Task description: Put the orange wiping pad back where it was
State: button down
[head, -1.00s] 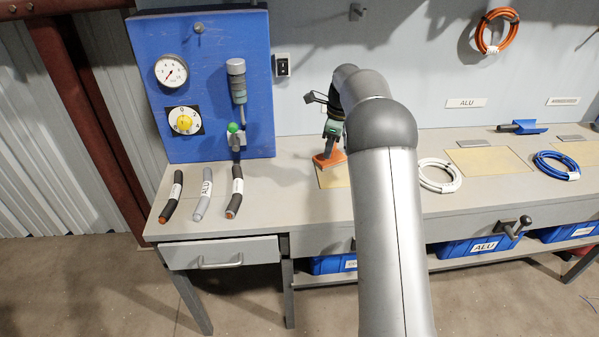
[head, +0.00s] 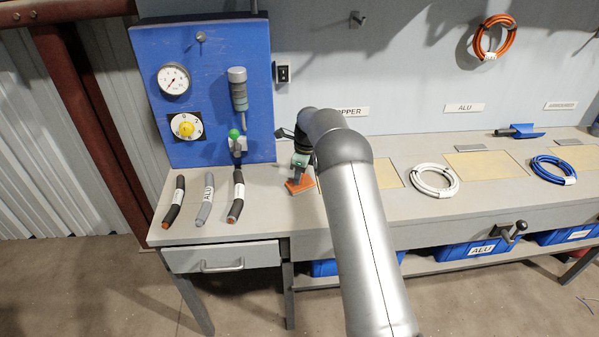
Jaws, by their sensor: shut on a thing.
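The orange wiping pad (head: 299,186) shows in the head view at the lower end of my gripper (head: 300,172), left of the middle of the workbench. My gripper is shut on the pad's upper side and points down. The pad is at or just above the grey bench top; I cannot tell whether it touches. It is just left of a tan square (head: 386,173) that my arm partly covers. My arm hides part of the gripper.
Several cable pieces (head: 205,199) lie left of the pad, before a blue panel (head: 205,90) with a gauge. A white cable coil (head: 435,181) and a blue coil (head: 553,169) lie to the right. Bare bench (head: 265,200) lies between the cable pieces and the pad.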

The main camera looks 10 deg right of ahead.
jog(key=shift+f, duration=0.1)
jog(key=c, duration=1.1)
grip_release()
jog(key=shift+o, duration=0.2)
notch_tip(320, 180, up, 12)
jog(key=d+b, duration=0.1)
jog(key=d, duration=0.1)
jog(key=s+a+r+n, duration=0.1)
jog(key=s+r+n, duration=0.5)
jog(key=s, duration=0.5)
jog(key=s+a+f+n, duration=0.1)
jog(key=s+n, duration=0.8)
jog(key=s, duration=0.9)
jog(key=s+f+n+h, duration=0.1)
jog(key=s+f+n, duration=0.3)
jog(key=s, duration=1.4)
jog(key=n, duration=0.4)
jog(key=shift+s+a+n, duration=0.25)
jog(key=shift+a+n, duration=0.1)
jog(key=shift+n, duration=0.05)
